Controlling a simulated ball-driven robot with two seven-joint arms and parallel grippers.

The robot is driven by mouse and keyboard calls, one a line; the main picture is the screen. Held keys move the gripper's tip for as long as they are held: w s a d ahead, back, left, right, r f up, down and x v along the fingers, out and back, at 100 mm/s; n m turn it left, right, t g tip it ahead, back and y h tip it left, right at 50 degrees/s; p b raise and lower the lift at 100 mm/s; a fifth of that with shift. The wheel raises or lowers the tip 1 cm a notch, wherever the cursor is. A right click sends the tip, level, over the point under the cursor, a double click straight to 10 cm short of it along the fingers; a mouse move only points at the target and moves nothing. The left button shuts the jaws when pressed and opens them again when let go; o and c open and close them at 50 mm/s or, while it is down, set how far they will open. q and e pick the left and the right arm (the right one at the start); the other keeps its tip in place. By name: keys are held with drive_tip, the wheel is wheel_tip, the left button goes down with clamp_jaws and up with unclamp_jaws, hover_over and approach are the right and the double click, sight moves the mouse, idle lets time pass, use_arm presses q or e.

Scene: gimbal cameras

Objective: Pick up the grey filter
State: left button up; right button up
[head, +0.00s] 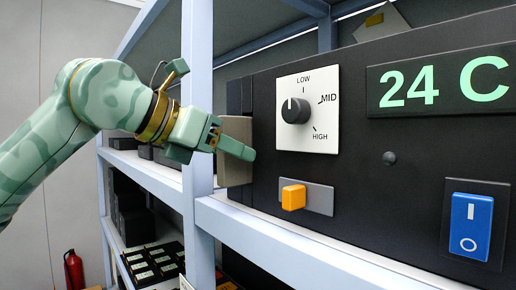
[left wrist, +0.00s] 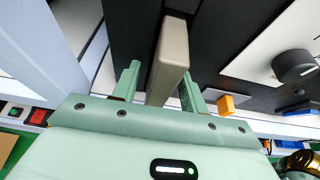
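The grey filter (head: 236,150) is a beige-grey block at the left end of the black unit's front. My left gripper (head: 230,146) is at the filter, with one finger lying across its near side in the head view. In the left wrist view the filter (left wrist: 170,60) stands between the two fingers of the left gripper (left wrist: 160,88). Narrow gaps show between the fingers and the filter, so the gripper looks open around it. The filter's far side is partly hidden. My right gripper is not in view.
The black unit (head: 350,215) on the shelf carries a dial (head: 295,110), an orange slider (head: 294,197) and a blue switch (head: 472,226). A pale shelf post (head: 197,60) stands close beside the left gripper. A fire extinguisher (head: 73,270) is low at left.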

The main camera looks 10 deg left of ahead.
use_arm(q)
clamp_jaws()
